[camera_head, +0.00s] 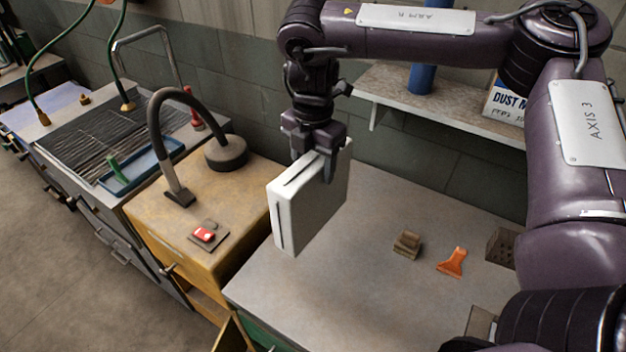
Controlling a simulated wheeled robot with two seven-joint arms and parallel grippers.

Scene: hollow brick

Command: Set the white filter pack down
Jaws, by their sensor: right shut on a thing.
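The white filter pack (312,203) is a flat, upright box with dark slots on its narrow face and top. My right gripper (318,160) is shut on its top edge, with one finger showing on the near broad side. The pack is over the left part of the grey worktop (350,296), near the yellow cabinet. I cannot tell whether its lower edge touches the worktop. My left gripper is not in view.
A brown block (407,244), an orange scraper (452,262) and a perforated brick (501,246) lie on the worktop to the right. A red switch (205,235) and a bent black hose (156,117) are on the yellow cabinet (163,221). The worktop's front middle is clear.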

